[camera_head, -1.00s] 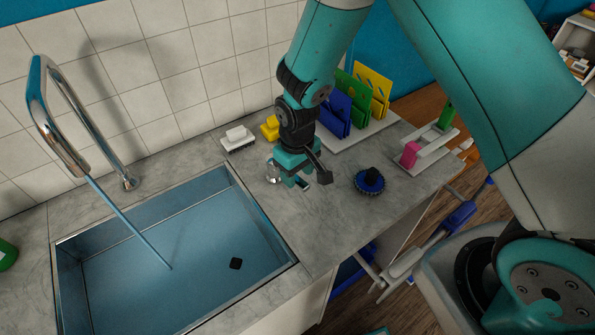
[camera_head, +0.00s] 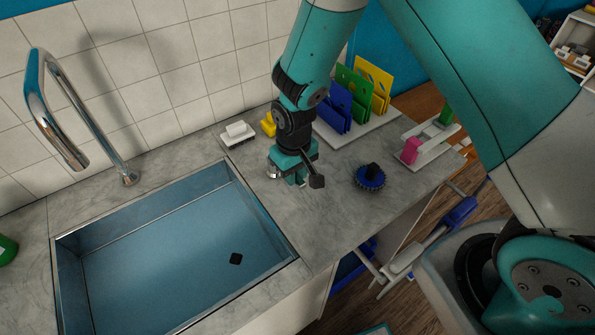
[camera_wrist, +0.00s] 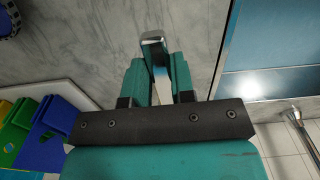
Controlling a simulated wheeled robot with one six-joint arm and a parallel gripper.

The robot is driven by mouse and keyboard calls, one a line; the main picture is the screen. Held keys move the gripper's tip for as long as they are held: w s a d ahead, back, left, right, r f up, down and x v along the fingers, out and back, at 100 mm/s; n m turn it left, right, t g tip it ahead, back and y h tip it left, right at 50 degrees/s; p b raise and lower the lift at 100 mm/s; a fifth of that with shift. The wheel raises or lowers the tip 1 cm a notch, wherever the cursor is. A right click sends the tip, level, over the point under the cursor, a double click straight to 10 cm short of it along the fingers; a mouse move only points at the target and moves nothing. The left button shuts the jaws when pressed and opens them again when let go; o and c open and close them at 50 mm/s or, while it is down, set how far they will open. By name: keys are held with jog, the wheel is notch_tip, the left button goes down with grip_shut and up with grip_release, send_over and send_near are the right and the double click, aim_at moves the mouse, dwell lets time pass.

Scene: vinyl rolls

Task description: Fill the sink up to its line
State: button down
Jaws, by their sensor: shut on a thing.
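The steel sink (camera_head: 62,290) is set in the grey counter and holds blue-looking water (camera_head: 165,262). Its surface meets the back wall along a pale edge; I cannot tell that edge from a fill line. The chrome tap (camera_head: 82,115) arches over the sink's back left, with no stream at its spout. My gripper (camera_head: 296,180) is low over the counter, right of the sink. In the wrist view its teal fingers (camera_wrist: 156,82) are shut on a chrome lever (camera_wrist: 153,40). In the head view the lever is mostly hidden by the gripper.
A small dark square (camera_head: 235,259) shows in the sink. A white block-like brush (camera_head: 238,134) and a yellow item (camera_head: 269,124) stand behind my gripper. A blue round scrubber (camera_head: 370,178) lies to the right, coloured boards (camera_head: 352,95) stand behind. Counter front is clear.

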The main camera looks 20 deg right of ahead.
jog(key=shift+a+m, duration=0.25)
jog(key=shift+m, duration=0.05)
jog(key=c, duration=1)
grip_release()
jog(key=shift+o, duration=0.2)
notch_tip(320, 180, up, 18)
jog(key=b, duration=0.3)
jog(key=shift+f, duration=0.25)
jog(key=s+r+n+y, duration=0.2)
jog(key=s+r, duration=0.1)
jog(key=s, duration=0.7)
jog(key=s+r+n+y, duration=0.2)
jog(key=s+r, duration=0.2)
jog(key=s, duration=0.7)
jog(key=shift+d+r, duration=0.3)
